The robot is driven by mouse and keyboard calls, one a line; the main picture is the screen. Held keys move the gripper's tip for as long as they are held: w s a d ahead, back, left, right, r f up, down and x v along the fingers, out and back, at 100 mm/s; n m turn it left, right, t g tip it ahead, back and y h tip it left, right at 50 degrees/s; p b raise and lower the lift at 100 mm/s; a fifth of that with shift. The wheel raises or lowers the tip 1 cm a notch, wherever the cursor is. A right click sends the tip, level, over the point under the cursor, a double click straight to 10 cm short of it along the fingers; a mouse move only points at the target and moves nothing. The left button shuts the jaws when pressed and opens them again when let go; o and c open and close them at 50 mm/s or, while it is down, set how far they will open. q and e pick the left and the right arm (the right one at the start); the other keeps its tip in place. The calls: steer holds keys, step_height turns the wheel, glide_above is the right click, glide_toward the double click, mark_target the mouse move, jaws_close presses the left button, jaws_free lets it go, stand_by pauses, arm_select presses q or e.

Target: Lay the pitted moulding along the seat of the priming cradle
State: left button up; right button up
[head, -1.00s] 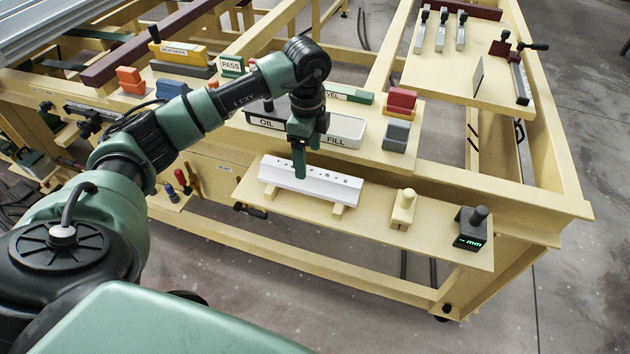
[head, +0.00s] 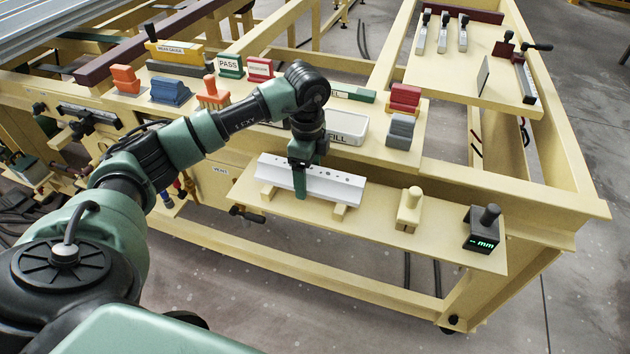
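The pitted moulding (head: 335,186) is a long white bar with a row of dark holes along its top. It lies across two pale wooden blocks on the low front shelf (head: 378,226). My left gripper (head: 301,180) points down at the moulding's left half, with a green finger in front of its front face. The other finger is hidden, so I cannot tell whether it is closed on the moulding. I cannot pick out the priming cradle with certainty. My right gripper is not in view.
A tray marked FILL (head: 347,127) stands behind the moulding, partly hidden by my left arm. Red (head: 405,98) and grey (head: 400,131) blocks stand right of it. A cream knobbed block (head: 409,210) and a dark mm gauge (head: 482,230) stand on the shelf's right.

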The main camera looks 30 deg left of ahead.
mark_target(308, 173)
arm_select(q)
jaws_close()
steer(key=shift+r+p, duration=3.2)
steer(key=shift+r, duration=0.9)
steer(key=c, duration=0.7)
jaws_free()
steer(key=shift+f, duration=0.1)
steer(key=shift+c, duration=0.2)
jaws_close()
